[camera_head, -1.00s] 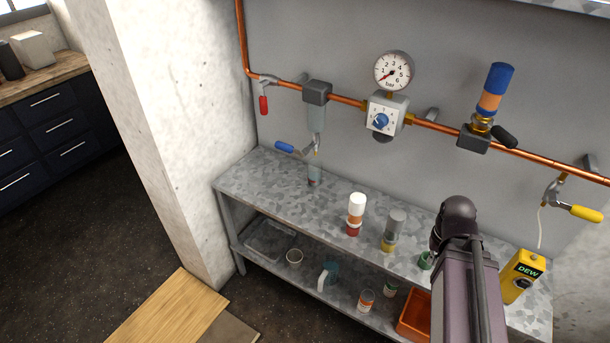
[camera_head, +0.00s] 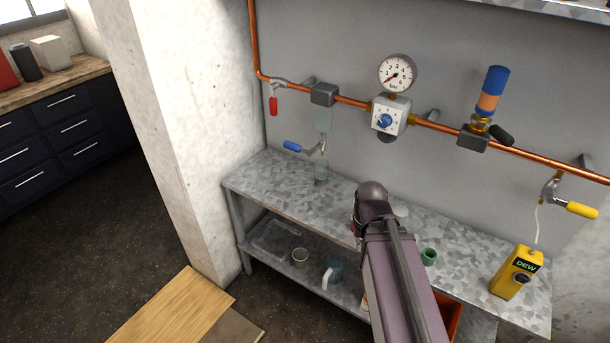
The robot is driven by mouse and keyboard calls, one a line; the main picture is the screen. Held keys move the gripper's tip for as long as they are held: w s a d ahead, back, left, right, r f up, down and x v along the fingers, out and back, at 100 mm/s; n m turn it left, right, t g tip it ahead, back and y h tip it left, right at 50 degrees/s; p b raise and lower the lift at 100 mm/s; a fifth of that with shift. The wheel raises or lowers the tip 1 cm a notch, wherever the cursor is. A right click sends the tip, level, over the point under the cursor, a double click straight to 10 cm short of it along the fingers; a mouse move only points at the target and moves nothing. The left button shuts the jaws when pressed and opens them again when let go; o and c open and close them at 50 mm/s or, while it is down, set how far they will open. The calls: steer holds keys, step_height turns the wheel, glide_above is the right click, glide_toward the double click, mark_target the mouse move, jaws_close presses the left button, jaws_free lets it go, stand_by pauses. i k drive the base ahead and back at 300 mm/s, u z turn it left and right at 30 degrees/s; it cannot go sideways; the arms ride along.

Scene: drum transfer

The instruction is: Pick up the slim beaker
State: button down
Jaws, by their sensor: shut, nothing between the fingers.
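A small, slim clear beaker (camera_head: 321,174) stands upright on the grey metal bench top (camera_head: 285,190), towards its left rear. It is under the outlet of the blue-handled drain valve (camera_head: 305,148). It looks like the slim beaker, but it is small in this view. My arm rises from the lower right and covers the middle of the bench. My gripper's fingers do not show. The arm's visible end is to the right of the beaker and apart from it in the picture.
A copper pipe (camera_head: 345,99) with a gauge (camera_head: 397,74) and valves runs above the bench. A green cup (camera_head: 429,257) and a yellow DEW meter (camera_head: 516,272) stand on the right. The lower shelf holds a cup (camera_head: 300,257) and a handled jug (camera_head: 333,273).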

mark_target(322, 168)
steer(key=u, duration=1.1)
steer(key=k, duration=0.75)
steer(key=z, duration=0.8)
steer(key=i, duration=1.05)
steer(key=u, duration=0.05)
